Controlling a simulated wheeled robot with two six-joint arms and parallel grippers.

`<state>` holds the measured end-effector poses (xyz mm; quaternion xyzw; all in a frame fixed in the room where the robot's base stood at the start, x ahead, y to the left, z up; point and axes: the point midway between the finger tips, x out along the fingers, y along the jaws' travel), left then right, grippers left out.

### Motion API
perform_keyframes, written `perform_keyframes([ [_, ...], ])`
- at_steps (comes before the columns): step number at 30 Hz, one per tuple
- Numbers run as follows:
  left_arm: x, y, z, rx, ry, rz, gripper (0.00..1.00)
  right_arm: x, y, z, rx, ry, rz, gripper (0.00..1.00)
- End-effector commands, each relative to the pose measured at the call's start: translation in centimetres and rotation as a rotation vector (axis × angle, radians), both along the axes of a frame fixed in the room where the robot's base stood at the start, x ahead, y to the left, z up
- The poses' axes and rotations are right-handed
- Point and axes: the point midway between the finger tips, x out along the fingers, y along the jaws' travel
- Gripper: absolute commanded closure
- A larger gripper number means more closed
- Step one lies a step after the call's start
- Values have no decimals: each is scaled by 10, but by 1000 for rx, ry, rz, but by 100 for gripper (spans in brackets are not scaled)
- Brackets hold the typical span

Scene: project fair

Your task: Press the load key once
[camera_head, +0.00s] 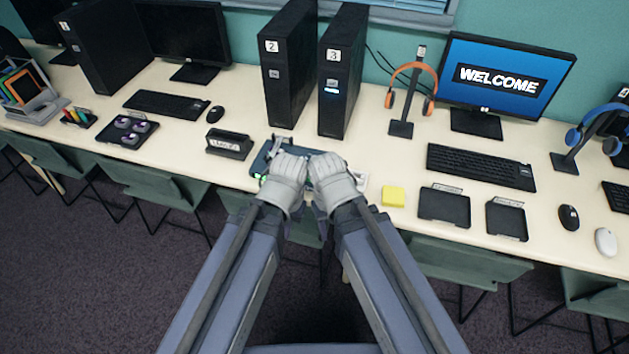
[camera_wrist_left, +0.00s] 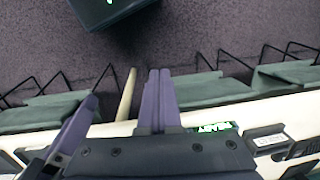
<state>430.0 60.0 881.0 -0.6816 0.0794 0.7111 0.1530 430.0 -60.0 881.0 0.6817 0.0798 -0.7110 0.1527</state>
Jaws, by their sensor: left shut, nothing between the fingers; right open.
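A dark device (camera_head: 262,160) with small green lights lies on the table, mostly hidden under my two grippers. A lit green display (camera_wrist_left: 214,128) shows in the left wrist view near the table's front edge. I cannot make out the load key. My left gripper (camera_head: 288,168) is shut and empty, over the device's middle in the head view. Its fingers (camera_wrist_left: 160,95) lie side by side in the left wrist view. My right gripper (camera_head: 326,168) is open, close beside the left one, over the device's right part. Whether either gripper touches the device is hidden.
Black towers (camera_head: 342,75) stand behind the device. A small black holder (camera_head: 230,146) is to its left. A yellow block (camera_head: 393,196) and two dark trays (camera_head: 444,206) lie to its right. A keyboard (camera_head: 480,167) and an orange headset stand (camera_head: 401,128) are further right. Chairs line the front edge.

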Motion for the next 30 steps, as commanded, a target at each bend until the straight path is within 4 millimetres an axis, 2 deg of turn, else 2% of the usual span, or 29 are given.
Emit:
perform_keyframes([
  [6,2,-1,-1,-5,-4,11,100,0,0,-1,0,0,0,50],
  [8,8,-4,-3,-23,-17,48,100,0,0,-3,0,0,0,50],
  [10,24,-11,-9,-69,-47,145,100,0,0,-7,0,0,0,50],
  [14,73,-32,-19,-233,-122,479,100,0,0,-20,0,0,0,50],
  [18,138,-51,-19,-468,-159,933,100,0,0,-33,0,0,0,50],
  [24,214,-57,-5,-769,-100,1490,100,0,0,-46,0,0,0,50],
  [27,239,-54,3,-875,-51,1676,100,0,0,-50,0,0,0,50],
  [30,254,-51,9,-943,-10,1794,100,0,0,-52,0,0,0,50],
])
